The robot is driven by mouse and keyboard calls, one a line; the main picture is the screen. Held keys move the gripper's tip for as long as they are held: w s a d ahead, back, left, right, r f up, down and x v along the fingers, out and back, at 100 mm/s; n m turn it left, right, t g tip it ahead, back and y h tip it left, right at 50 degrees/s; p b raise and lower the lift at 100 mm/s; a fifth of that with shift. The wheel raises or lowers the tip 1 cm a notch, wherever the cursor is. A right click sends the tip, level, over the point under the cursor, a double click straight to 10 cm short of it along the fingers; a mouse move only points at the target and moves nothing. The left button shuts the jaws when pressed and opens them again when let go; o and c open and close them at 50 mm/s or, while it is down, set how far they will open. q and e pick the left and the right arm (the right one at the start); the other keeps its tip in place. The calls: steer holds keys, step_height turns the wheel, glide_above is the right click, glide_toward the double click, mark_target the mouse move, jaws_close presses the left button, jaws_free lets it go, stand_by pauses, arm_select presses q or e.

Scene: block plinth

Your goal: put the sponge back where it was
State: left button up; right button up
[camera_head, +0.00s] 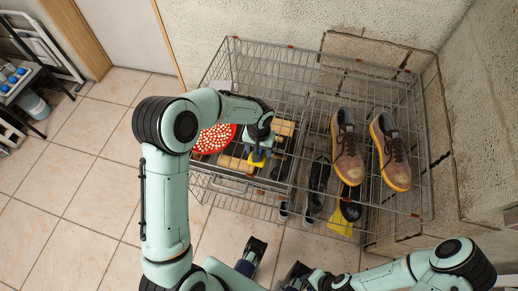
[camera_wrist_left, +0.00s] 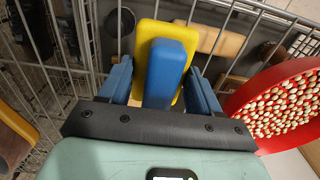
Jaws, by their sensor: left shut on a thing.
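The sponge (camera_wrist_left: 166,72), with a blue layer and a yellow layer, is held between the blue fingers of my left gripper (camera_wrist_left: 160,85). In the head view the sponge (camera_head: 257,161) shows below my left wrist, over the left part of the wire rack (camera_head: 330,52). My arm hides part of it there. I cannot tell whether it touches the shelf. My right gripper (camera_head: 272,267) is low in the head view, in front of the rack, with its fingers apart and nothing between them.
A red round tray of pale beads (camera_head: 212,138) lies left of the sponge. Wooden blocks (camera_head: 284,127) lie near it. Two brown shoes (camera_head: 348,150) stand on the rack's right side. A yellow item (camera_head: 342,222) and dark items lie lower down. Tiled floor (camera_head: 90,185) is clear at left.

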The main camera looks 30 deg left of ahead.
arm_select(q)
steer(key=o, duration=0.9)
step_height(320, 180, up, 12)
steer(key=shift+s+r+p, duration=0.1)
steer(key=shift+p, duration=0.6)
